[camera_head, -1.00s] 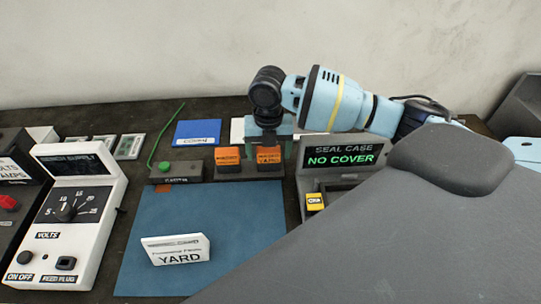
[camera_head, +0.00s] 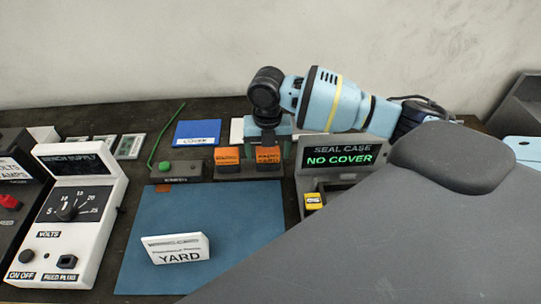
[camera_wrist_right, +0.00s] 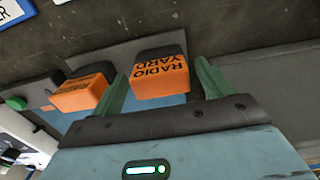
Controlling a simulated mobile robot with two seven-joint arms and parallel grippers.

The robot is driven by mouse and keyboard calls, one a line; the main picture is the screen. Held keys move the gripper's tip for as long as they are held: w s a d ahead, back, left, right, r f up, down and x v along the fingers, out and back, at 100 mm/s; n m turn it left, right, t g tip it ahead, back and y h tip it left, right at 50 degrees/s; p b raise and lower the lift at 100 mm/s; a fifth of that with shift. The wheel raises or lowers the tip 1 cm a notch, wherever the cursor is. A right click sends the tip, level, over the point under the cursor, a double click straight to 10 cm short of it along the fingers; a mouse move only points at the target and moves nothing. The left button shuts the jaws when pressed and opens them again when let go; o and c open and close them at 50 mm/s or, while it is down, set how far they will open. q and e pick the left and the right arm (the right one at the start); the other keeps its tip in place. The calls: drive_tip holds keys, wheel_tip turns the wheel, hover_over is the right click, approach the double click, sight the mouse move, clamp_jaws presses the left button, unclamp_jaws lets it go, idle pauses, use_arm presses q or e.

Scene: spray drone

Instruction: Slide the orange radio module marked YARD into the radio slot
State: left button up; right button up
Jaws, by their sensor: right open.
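The orange module marked RADIO YARD (camera_wrist_right: 158,75) sits upright in the dark rack behind the blue mat. It also shows in the head view (camera_head: 268,156), below my right gripper (camera_head: 272,143). In the right wrist view my right gripper (camera_wrist_right: 160,84) is open, with one green finger on each side of this module. I cannot tell whether the fingers touch it. A second orange module (camera_wrist_right: 83,88) stands to its left in the rack, its label hard to read. I cannot make out the radio slot. My left gripper is not in view.
The blue mat (camera_head: 205,225) carries a white YARD card (camera_head: 176,248). A grey seal case (camera_head: 342,157) reading NO COVER, with a yellow piece (camera_head: 313,201), stands right of the rack. A white bench supply (camera_head: 78,215) is at left. A large grey body (camera_head: 400,240) fills the lower right.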

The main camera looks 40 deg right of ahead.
sight(268, 149)
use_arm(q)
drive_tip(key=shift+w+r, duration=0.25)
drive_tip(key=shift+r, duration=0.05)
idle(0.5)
use_arm(e)
drive_tip(key=c, duration=1.3)
drive_tip(key=shift+r, duration=0.1)
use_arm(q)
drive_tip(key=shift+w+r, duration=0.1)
use_arm(e)
drive_tip(key=shift+r, duration=0.1)
drive_tip(key=shift+r+p, duration=1.05)
drive_tip(key=shift+r, duration=0.85)
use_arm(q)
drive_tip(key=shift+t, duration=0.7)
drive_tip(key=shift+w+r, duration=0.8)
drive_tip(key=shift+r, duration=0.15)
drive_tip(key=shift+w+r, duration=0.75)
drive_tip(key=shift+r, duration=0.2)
use_arm(e)
drive_tip(key=shift+r, duration=0.95)
